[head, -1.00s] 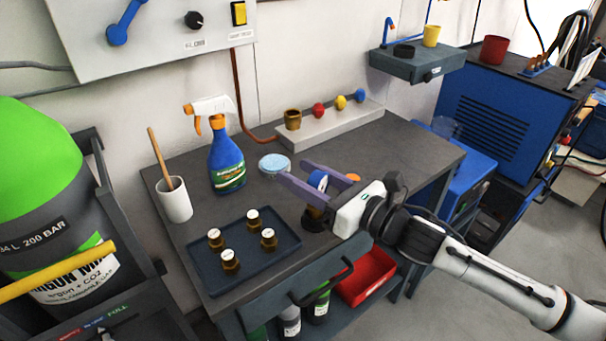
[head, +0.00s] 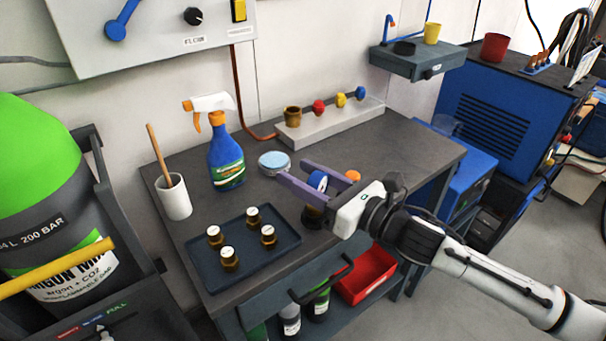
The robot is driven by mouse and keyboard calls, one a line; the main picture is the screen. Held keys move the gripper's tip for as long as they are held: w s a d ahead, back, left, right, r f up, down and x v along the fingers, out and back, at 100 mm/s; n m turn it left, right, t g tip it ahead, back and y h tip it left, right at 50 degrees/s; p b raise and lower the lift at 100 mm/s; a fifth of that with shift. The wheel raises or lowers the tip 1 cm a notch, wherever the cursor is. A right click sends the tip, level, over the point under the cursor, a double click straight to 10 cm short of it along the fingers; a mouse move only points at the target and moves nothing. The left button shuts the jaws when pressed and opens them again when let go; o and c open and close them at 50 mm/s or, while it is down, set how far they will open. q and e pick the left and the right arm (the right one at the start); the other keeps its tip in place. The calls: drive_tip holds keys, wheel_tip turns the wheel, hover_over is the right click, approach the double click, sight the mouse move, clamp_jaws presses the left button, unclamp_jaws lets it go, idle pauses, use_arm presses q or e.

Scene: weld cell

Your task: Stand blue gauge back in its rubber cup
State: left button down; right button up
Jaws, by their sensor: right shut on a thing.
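The blue gauge (head: 317,181) has a blue rim and a pale face, with a brass-coloured lower part. It stands roughly upright near the front edge of the bench. My right gripper (head: 314,186), with purple fingers, reaches in from the right and is shut on the gauge. The black rubber cup (head: 312,222) shows as a dark round shape directly under the gauge. The gripper partly hides the join, so I cannot tell whether the gauge is fully seated. My left gripper is not in view.
A dark tray (head: 267,258) with several brass fittings lies left of the gauge. An orange-topped thing (head: 353,176) is just beyond the gripper. The right of the bench is clear.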

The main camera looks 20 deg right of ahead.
sight(323, 189)
drive_tip(key=o, duration=1)
drive_tip(key=shift+o, duration=0.2)
drive_tip(key=shift+f, duration=0.1)
drive_tip(key=shift+v, duration=1.85)
drive_tip(key=shift+b+v, duration=0.9)
drive_tip(key=shift+v, duration=2.1)
drive_tip(key=shift+s+d, duration=0.35)
drive_tip(key=shift+s, duration=0.2)
